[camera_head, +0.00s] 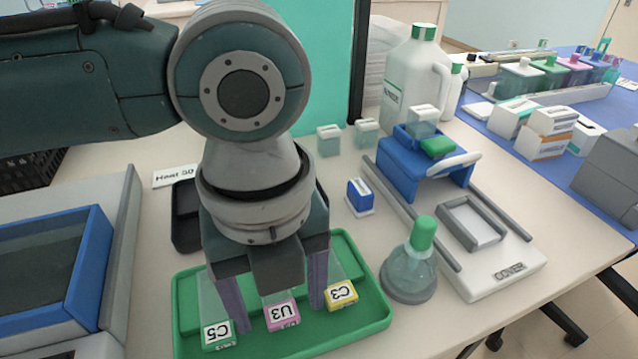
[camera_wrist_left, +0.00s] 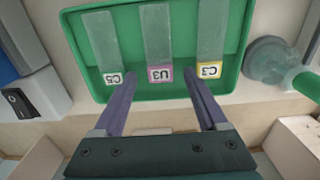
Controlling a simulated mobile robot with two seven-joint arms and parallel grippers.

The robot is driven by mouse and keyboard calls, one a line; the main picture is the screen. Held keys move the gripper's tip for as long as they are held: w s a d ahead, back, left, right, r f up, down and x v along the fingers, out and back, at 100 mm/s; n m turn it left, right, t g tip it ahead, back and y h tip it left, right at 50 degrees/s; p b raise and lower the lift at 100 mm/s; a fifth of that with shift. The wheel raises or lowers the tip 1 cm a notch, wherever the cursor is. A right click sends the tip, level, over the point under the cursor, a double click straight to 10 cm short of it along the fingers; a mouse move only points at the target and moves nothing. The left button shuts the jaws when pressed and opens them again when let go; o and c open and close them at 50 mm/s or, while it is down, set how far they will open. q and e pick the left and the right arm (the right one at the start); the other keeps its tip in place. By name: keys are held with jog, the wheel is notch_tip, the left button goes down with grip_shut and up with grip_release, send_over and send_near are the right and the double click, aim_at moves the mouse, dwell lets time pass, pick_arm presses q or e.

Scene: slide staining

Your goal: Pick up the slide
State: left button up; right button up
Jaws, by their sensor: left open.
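Three glass slides lie side by side in a green tray (camera_head: 374,312), which also shows in the left wrist view (camera_wrist_left: 82,50). They are slide C5 (camera_wrist_left: 105,40) with a green-edged label, slide U3 (camera_wrist_left: 158,35) with a pink label, and slide C3 (camera_wrist_left: 211,35) with a yellow label. In the head view their labels show as C5 (camera_head: 217,335), U3 (camera_head: 282,316) and C3 (camera_head: 341,294). My left gripper (camera_head: 278,312) is open over the tray. In the left wrist view (camera_wrist_left: 160,78) its fingers are spread on either side of label U3, with nothing held. My arm partly hides the slides in the head view.
A flask with a green cap (camera_head: 410,270) stands close right of the tray. A grey device with a blue frame (camera_head: 92,270) is at left. A blue holder (camera_head: 398,170) and the COVER station (camera_head: 505,262) are at right. A large white bottle (camera_head: 410,85) stands behind.

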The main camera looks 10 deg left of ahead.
pick_arm(q)
jog(key=shift+f, duration=0.15)
grip_shut()
dwell(0.5)
